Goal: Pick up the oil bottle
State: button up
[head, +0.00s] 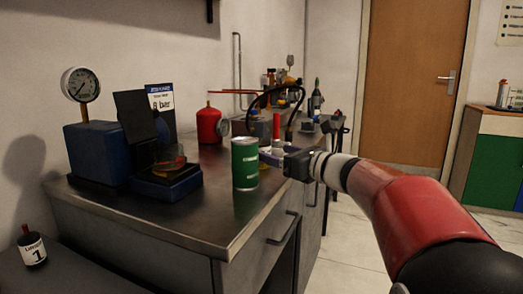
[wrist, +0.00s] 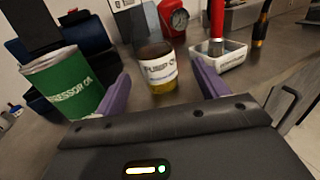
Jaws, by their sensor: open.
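A small bottle (wrist: 157,70) with a dark top, a white label and amber contents stands upright on the bench in the wrist view. Its label is only partly legible. My gripper (wrist: 162,85) is open, with its purple fingers to either side of the bottle in the picture; I cannot tell whether the bottle is fully between them. In the head view my gripper (head: 272,156) is low over the bench, right of a green can (head: 245,163), which hides much of that spot. The green can (wrist: 66,80), its label ending in "OIL", stands close left of the left finger.
A white tray (wrist: 219,57) with a red upright item stands behind right. A red container (head: 209,125) and a blue gauge rig (head: 95,153) are on the bench. A small dark bottle (head: 32,247) marked 1 stands on a lower surface.

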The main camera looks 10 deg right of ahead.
aim_at(267, 150)
jog(key=p+x, duration=0.1)
jog(key=x, duration=0.6)
jog(key=shift+s+a, duration=0.15)
jog(key=shift+a, duration=0.05)
jog(key=c, duration=1.2)
jog(key=shift+o, duration=0.2)
jog(key=shift+r, duration=0.15)
notch_tip(267, 150, up, 20)
jog(key=p, duration=0.3)
jog(key=shift+f+p, duration=0.25)
jog(key=shift+p, duration=0.15)
